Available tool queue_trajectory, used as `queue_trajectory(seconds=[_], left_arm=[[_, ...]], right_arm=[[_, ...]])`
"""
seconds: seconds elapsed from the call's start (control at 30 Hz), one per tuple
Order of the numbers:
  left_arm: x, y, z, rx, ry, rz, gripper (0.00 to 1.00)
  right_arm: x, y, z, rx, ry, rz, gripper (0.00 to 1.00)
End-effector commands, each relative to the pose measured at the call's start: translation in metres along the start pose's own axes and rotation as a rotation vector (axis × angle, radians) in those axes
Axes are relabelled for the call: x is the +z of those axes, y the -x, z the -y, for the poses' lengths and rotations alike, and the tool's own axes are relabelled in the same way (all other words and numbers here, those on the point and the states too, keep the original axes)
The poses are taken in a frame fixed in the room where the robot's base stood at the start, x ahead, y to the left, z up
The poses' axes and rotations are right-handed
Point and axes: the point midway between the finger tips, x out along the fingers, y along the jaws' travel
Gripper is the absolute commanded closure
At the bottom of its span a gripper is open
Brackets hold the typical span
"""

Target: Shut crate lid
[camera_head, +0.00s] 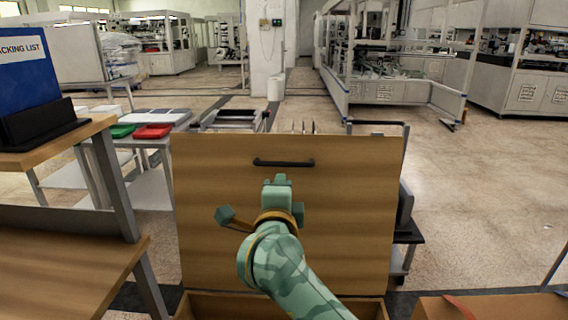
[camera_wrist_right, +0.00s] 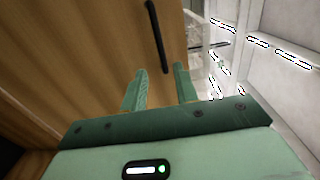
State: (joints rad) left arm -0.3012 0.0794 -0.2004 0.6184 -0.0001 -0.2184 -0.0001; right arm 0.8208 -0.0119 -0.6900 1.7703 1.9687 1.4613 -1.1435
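The wooden crate lid (camera_head: 340,225) stands upright, its lower edge at the crate (camera_head: 200,303), whose box shows along the bottom of the picture. A black bar handle (camera_head: 283,162) sits near the lid's top edge. My right gripper (camera_head: 277,180) is in front of the lid, just below the handle in the head view. In the right wrist view, the right gripper (camera_wrist_right: 163,80) has its fingers apart with nothing between them, and the handle (camera_wrist_right: 157,35) lies beyond the fingertips. The lid (camera_wrist_right: 80,60) fills the left of that view. My left gripper is not in view.
At the left stand wooden-topped tables (camera_head: 60,260), with a blue packing list sign (camera_head: 25,65). Red (camera_head: 152,131) and green (camera_head: 120,130) items lie on a table behind. Another wooden box (camera_head: 495,306) is at the lower right. Floor on the right is clear.

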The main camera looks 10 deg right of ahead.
Motion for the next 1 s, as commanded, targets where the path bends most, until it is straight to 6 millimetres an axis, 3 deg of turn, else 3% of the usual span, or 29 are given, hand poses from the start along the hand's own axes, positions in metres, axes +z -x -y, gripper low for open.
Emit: queue_trajectory(seconds=[0.3, 0.5, 0.7, 1.0], left_arm=[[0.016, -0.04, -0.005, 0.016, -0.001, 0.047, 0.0], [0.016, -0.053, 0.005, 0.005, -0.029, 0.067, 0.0], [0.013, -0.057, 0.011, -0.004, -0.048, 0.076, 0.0], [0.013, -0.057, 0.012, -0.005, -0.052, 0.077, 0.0]], right_arm=[[-0.001, -0.084, -0.01, 0.003, 0.002, -0.005, 0.7], [-0.001, -0.122, -0.007, 0.002, 0.002, -0.004, 0.7], [-0.001, -0.139, -0.003, -0.001, 0.001, -0.003, 0.7], [-0.001, -0.14, 0.0, -0.002, 0.0, -0.003, 0.73]])
